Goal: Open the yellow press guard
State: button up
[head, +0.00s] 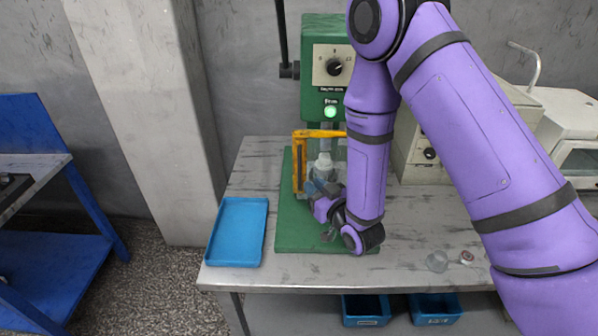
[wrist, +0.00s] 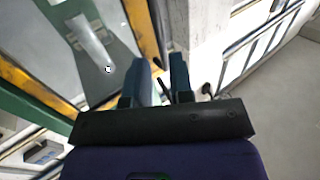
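The yellow press guard (head: 299,165) stands at the front of the green press (head: 325,75), with a yellow frame and a clear pane. In the head view it looks closed around the press tool. In the wrist view, the guard's yellow and black edge (wrist: 141,30) runs down toward my gripper (wrist: 162,72). The two fingers are apart, with a gap and a thin dark piece showing between them. I cannot tell whether they touch it. In the head view my gripper (head: 318,190) is low in front of the guard, and my wrist hides its right part.
A blue tray (head: 238,232) lies on the table (head: 400,262) left of the green base plate (head: 300,240). Blue bins (head: 366,309) are below. A beige machine stands behind my arm.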

aim_at(299, 187)
jog(key=x, duration=0.7)
jog(key=shift+w+a, duration=0.1)
jog(key=shift+w, duration=0.15)
grip_shut()
